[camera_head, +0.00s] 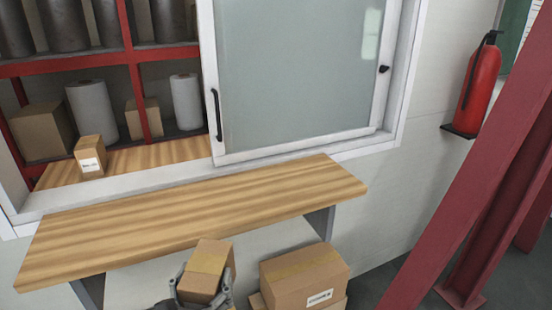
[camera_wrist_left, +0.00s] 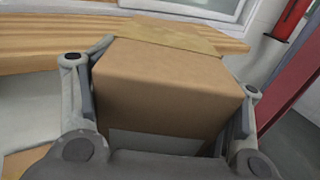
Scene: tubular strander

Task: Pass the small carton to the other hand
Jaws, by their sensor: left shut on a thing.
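A small brown carton (camera_head: 208,265) with a tan tape strip is held in my left gripper (camera_head: 204,283), low in front of the wooden counter. In the left wrist view the carton (camera_wrist_left: 168,88) fills the space between the two fingers of the gripper (camera_wrist_left: 166,103), one on each side of it. The carton is slightly tilted in the head view. My right gripper is in neither view.
A wooden counter (camera_head: 190,220) runs below a sliding glass window (camera_head: 300,75). Another small carton (camera_head: 90,156) with a label stands on the ledge inside. A larger carton (camera_head: 305,278) is right of the held one. A red column (camera_head: 480,185) stands at the right. The counter top is clear.

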